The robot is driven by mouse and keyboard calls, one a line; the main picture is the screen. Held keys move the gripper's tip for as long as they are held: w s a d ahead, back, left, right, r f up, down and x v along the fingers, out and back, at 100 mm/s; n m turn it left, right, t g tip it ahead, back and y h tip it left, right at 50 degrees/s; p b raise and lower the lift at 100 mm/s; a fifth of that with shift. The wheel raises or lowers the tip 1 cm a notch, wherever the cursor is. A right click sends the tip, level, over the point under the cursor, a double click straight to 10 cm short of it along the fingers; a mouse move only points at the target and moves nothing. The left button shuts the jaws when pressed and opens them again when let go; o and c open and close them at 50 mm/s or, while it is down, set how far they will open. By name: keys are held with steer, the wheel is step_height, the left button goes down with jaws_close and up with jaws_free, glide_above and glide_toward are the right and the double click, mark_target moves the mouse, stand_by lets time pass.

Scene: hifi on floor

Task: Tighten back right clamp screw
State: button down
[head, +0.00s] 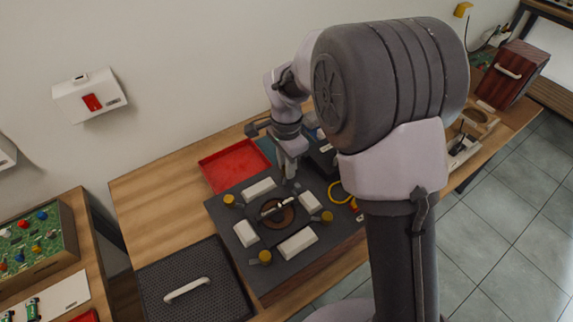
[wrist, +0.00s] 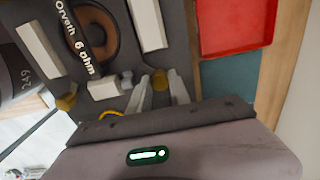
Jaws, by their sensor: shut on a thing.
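My gripper (head: 291,177) reaches down at the fixture's back right. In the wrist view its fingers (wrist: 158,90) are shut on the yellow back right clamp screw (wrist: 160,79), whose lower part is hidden. Another yellow clamp screw (wrist: 66,102) shows to the left. How tight the held screw is cannot be seen.
A red tray (head: 233,166) lies behind the fixture at the left. A black mesh panel with a white handle (head: 187,288) lies at the front left. A yellow cable loop (head: 340,190) lies right of the fixture. My arm hides part of the table.

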steer(key=c, duration=1.2)
jaws_free()
step_height(320, 180, up, 18)
steer(key=p, duration=0.6)
steer(key=shift+f, duration=0.25)
